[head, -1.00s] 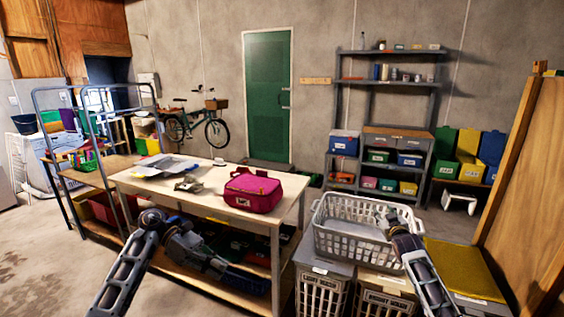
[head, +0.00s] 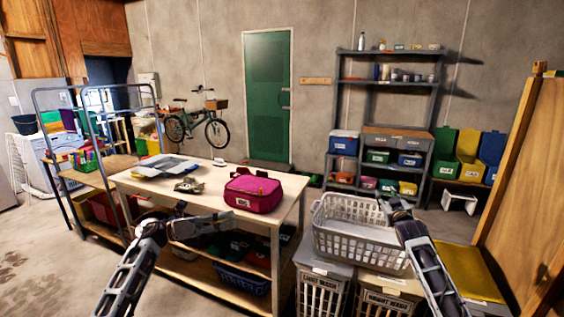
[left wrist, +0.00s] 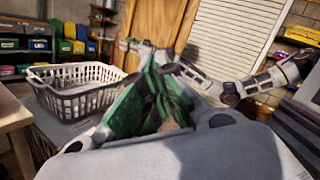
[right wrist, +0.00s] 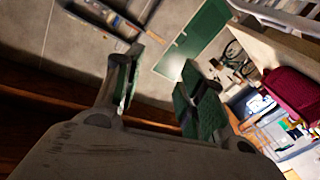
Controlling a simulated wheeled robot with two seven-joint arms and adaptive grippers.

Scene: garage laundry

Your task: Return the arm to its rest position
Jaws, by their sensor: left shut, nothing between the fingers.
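My left gripper (head: 238,219) is at the front edge of the wooden worktable (head: 140,185), level with its top. In the left wrist view its green-padded fingers (left wrist: 158,75) are together with nothing between them. My right arm is raised at the right, in front of the white laundry basket (head: 355,241). In the right wrist view my right gripper (right wrist: 163,68) has its green-padded fingers apart and nothing between them. In the head view its fingers are too small and dark to make out.
A pink bag (head: 253,191), a grey folded item (head: 165,166) and a small white cup (head: 219,162) are on the worktable. A blue basket (head: 243,278) is on its lower shelf. A metal-framed cart (head: 40,130) stands left. Hampers (head: 322,290) carry the laundry basket. A wooden panel (head: 515,190) is at right.

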